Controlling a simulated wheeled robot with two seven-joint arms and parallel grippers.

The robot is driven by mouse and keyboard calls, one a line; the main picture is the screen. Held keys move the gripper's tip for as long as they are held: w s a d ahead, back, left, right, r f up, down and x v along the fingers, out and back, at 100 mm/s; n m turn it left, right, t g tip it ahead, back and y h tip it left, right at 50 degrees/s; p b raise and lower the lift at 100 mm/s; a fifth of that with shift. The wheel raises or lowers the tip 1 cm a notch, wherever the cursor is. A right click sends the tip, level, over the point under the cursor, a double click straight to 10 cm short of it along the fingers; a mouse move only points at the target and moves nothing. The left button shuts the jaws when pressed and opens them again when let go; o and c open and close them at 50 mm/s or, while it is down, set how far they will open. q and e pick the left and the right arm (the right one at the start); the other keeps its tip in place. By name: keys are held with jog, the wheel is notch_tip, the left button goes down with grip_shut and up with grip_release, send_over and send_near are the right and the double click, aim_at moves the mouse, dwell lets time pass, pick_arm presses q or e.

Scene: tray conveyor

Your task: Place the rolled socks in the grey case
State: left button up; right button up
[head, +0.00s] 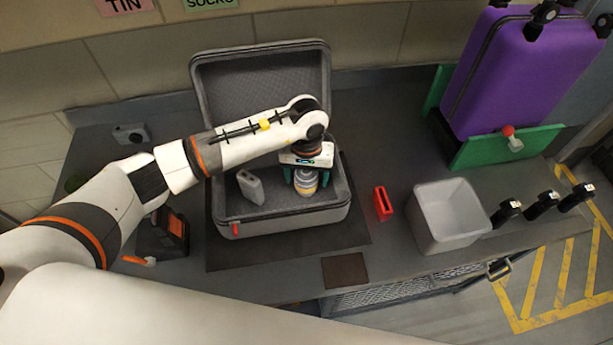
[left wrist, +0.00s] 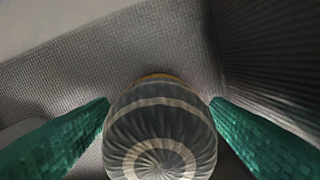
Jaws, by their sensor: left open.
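The grey case (head: 290,222) stands open on the bench, its lid (head: 262,75) raised at the back. The rolled socks (head: 305,187), striped grey and cream, are inside the case near its right side. My left gripper (head: 307,178) reaches down into the case with its green fingers open, one on each side of the socks. In the left wrist view the striped roll (left wrist: 160,130) sits between the two fingers. Narrow gaps seem to show beside it, and the case lining surrounds it. My right gripper is not in view.
A grey box-shaped item (head: 251,187) is in the case, left of the socks. Right of the case are a red holder (head: 383,204) and an empty grey bin (head: 447,240). A purple suitcase (head: 520,75) stands at the back right. A dark device (head: 163,234) is at left.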

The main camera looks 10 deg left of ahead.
pick_arm(q)
notch_tip(320, 180, up, 10)
jog(key=shift+f+b, duration=0.15)
jog(key=shift+b, duration=1.1)
jog(key=shift+r, duration=0.65)
